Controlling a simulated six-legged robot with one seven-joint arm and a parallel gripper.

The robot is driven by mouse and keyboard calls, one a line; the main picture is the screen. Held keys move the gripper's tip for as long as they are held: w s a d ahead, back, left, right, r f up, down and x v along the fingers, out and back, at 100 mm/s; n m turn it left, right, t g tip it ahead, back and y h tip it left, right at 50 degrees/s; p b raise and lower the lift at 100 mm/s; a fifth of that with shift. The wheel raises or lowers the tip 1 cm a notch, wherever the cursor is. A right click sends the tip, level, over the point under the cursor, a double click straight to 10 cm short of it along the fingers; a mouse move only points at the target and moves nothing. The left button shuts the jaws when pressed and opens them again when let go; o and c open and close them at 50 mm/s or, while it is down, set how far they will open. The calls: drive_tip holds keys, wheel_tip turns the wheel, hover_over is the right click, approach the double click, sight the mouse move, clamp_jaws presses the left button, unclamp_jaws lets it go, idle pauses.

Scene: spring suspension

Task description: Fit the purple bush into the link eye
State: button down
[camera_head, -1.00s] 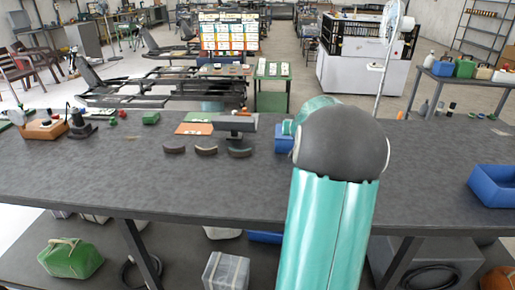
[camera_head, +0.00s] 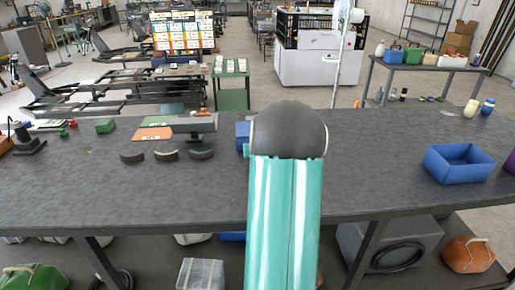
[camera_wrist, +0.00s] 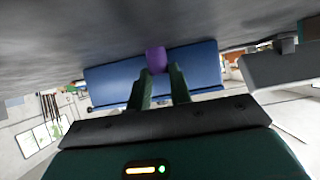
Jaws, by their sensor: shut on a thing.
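The purple bush (camera_wrist: 156,60) is held between the fingertips of my gripper (camera_wrist: 158,70) in the wrist view. My gripper is shut on it, and the bush stands out past the tips. A blue bin (camera_wrist: 205,68) is behind it. In the head view my arm hides the gripper and the bush. A grey part on a stand (camera_head: 195,124) sits on the bench left of my arm; a grey block (camera_wrist: 285,68) shows at the right of the wrist view. I cannot make out the link eye for sure.
On the dark bench (camera_head: 380,180), curved dark pads (camera_head: 166,155) lie left of my arm, near an orange sheet (camera_head: 152,134). A blue open bin (camera_head: 458,163) stands at the right. Between that bin and my arm the bench is clear.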

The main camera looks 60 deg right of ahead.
drive_tip(key=c, duration=1.3)
unclamp_jaws()
